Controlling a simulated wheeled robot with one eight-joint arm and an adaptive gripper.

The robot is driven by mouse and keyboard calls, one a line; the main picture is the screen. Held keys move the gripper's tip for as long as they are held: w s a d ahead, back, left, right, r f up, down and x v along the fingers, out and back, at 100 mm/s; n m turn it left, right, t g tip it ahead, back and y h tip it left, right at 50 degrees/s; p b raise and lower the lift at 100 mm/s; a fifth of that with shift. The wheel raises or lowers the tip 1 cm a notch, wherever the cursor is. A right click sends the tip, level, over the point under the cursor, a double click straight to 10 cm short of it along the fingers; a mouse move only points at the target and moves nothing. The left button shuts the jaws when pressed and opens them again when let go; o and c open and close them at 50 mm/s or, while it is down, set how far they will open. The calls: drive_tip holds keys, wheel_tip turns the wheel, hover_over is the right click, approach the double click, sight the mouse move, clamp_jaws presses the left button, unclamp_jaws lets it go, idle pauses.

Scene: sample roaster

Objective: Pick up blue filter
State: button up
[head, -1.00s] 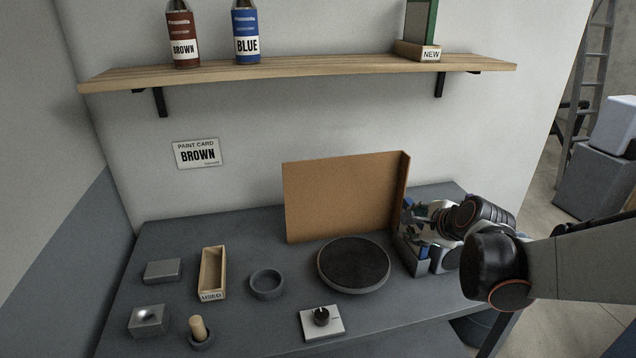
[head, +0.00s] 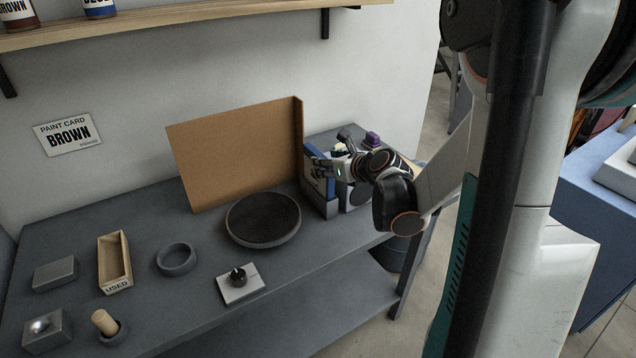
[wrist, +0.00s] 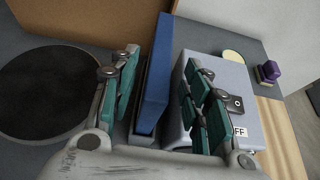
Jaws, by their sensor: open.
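The blue filter (wrist: 158,75) is a flat blue slab standing upright in a narrow grey holder (wrist: 137,100). In the wrist view it stands between the two teal-padded fingers of my gripper (wrist: 163,92), which are open and apart from each other. The filter is nearer the left finger; I cannot tell whether either finger touches it. In the head view my gripper (head: 328,170) is at the grey unit right of the cardboard screen, with part of the blue filter (head: 331,188) showing beside it. The filter's lower part is hidden in the holder.
A tan cardboard screen (head: 235,150) stands just left of the filter. A round dark plate (head: 263,218) lies in front of it. A grey box marked OFF (wrist: 225,78) stands close to the right. A purple-topped item (head: 372,138) is behind. The used-filter tray (head: 114,260) is at left.

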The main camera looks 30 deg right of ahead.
sight(318, 179)
drive_tip(key=b+x, duration=0.2)
drive_tip(key=x, duration=0.3)
drive_tip(key=shift+w+a+r, duration=0.1)
drive_tip(key=shift+w+a, duration=0.05)
drive_tip(key=shift+w, duration=0.1)
clamp_jaws()
